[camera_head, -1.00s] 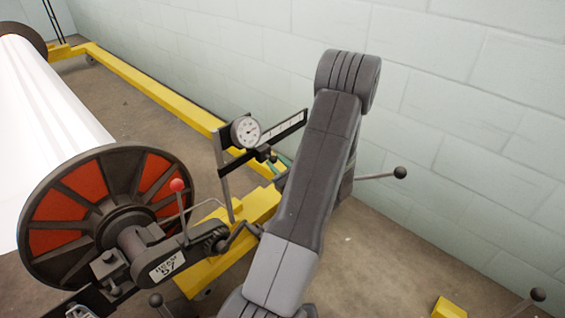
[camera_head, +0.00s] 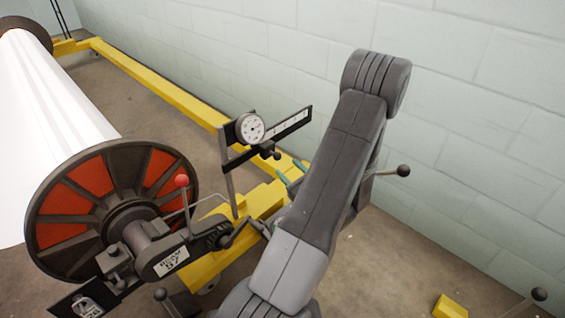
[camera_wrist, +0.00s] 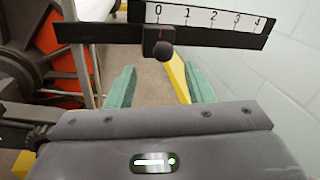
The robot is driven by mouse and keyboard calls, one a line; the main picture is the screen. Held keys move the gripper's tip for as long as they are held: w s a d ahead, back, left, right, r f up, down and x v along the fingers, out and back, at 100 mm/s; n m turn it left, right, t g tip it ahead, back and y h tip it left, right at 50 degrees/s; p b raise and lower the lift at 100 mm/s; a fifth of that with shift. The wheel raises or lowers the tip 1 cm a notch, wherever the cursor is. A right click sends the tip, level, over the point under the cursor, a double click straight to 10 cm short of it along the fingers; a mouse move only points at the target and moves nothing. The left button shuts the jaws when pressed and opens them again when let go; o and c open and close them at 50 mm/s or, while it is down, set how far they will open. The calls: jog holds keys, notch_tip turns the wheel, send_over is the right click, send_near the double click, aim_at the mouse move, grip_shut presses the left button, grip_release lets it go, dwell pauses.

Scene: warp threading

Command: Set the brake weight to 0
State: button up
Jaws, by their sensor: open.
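The brake weight is a small black block with a round knob (camera_wrist: 162,50) on a dark bar with a white scale (camera_wrist: 205,19). In the wrist view its red mark lines up at or very near the 0, at the left end of the scale. The weight also shows in the head view (camera_head: 267,150), below and right of the dial. My gripper (camera_wrist: 160,84) is open, its green fingers apart on either side below the weight in the wrist view. Nothing is between them, and they appear clear of the knob. My arm partly hides the gripper in the head view.
A round dial gauge (camera_head: 250,127) sits at the bar's left end. The beam with its red-panelled flange (camera_head: 70,205) and a red-knobbed lever (camera_head: 181,181) stand at left. A yellow frame (camera_head: 165,85) runs behind. The pale block wall (camera_head: 480,120) is close on the right.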

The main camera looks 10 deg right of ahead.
aim_at(279, 159)
jog(key=v, duration=0.8)
jog(key=shift+s+p, duration=0.25)
jog(key=shift+p, duration=0.1)
jog(key=b+x, duration=0.1)
jog(key=x, duration=1.2)
jog(key=shift+d, duration=0.2)
jog(key=shift+w+a, duration=0.25)
jog(key=shift+w, duration=0.25)
jog(key=shift+d, duration=0.1)
